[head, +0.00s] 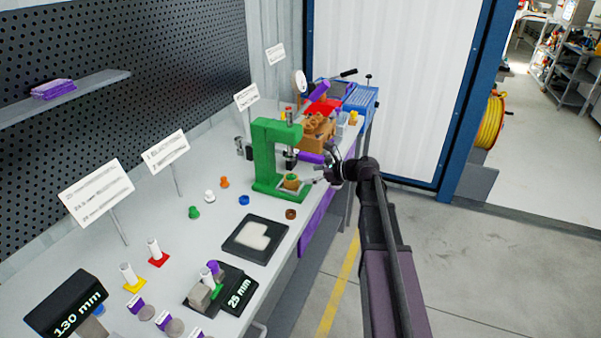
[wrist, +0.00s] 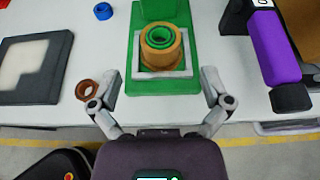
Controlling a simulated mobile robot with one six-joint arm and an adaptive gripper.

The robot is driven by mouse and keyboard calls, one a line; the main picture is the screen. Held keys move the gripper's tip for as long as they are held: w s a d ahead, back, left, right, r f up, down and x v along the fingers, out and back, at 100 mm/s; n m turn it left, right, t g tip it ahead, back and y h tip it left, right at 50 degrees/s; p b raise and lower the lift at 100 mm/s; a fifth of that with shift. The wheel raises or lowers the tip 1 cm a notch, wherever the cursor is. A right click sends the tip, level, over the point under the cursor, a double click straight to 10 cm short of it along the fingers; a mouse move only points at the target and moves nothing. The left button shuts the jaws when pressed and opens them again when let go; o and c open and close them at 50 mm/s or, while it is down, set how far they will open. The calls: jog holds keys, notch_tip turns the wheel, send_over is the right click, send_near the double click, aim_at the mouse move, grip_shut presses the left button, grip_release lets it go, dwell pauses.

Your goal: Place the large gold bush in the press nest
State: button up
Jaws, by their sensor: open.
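The large gold bush (head: 291,182) stands upright on the base of the green press (head: 264,155), under its ram. In the wrist view the gold bush (wrist: 149,58) is a stepped ring with a green ring (wrist: 162,32) inside its top. It sits inside a pale square frame (wrist: 143,75) on the green base, which I take as the press nest; how deep it sits cannot be told. My gripper (wrist: 160,75) is open and empty, its fingers apart on either side of the frame's near edge. In the head view my gripper (head: 318,178) is just right of the bush.
A copper ring (wrist: 87,90) lies by my left finger. A blue ring (wrist: 103,11) and a black tray with a pale recess (wrist: 52,38) lie to the left. A purple-and-black tool (wrist: 275,50) is at right. Sign posts (head: 166,150) stand along the bench's back.

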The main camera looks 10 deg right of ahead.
jog(key=p+v, duration=0.1)
jog(key=v, duration=0.3)
